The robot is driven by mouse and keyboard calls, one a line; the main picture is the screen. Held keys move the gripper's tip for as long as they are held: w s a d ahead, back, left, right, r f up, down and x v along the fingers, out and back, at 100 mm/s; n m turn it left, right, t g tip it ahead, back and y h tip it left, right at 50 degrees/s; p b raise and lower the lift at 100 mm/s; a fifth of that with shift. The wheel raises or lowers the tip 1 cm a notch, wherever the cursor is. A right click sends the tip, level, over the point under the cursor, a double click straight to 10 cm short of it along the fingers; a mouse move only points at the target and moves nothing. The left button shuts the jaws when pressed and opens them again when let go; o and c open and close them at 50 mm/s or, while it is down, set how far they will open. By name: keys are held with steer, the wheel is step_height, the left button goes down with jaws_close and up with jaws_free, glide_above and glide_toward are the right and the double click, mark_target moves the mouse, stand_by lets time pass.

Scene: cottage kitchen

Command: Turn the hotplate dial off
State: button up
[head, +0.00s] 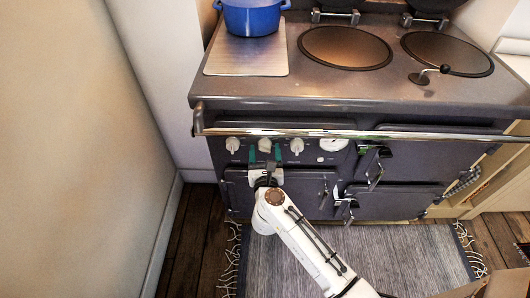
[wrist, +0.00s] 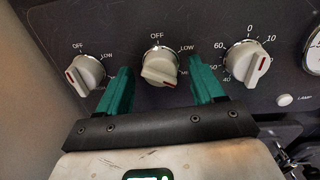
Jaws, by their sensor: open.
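The stove panel carries three cream dials. No hotplate label is readable. My gripper (wrist: 159,72) is open, its green fingers on either side of the middle dial with gaps visible; depth contact cannot be told. In the head view my gripper (head: 265,153) is just below and around the middle dial (head: 265,145).
A third dial (wrist: 247,62) with numbers sits close to the right finger. A chrome rail (head: 350,133) runs across the stove front above the panel. A blue pot (head: 251,17) stands on a metal plate (head: 246,60). A wall is close at left.

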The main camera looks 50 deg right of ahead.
steer(key=shift+c, duration=0.3)
steer(key=c, duration=1)
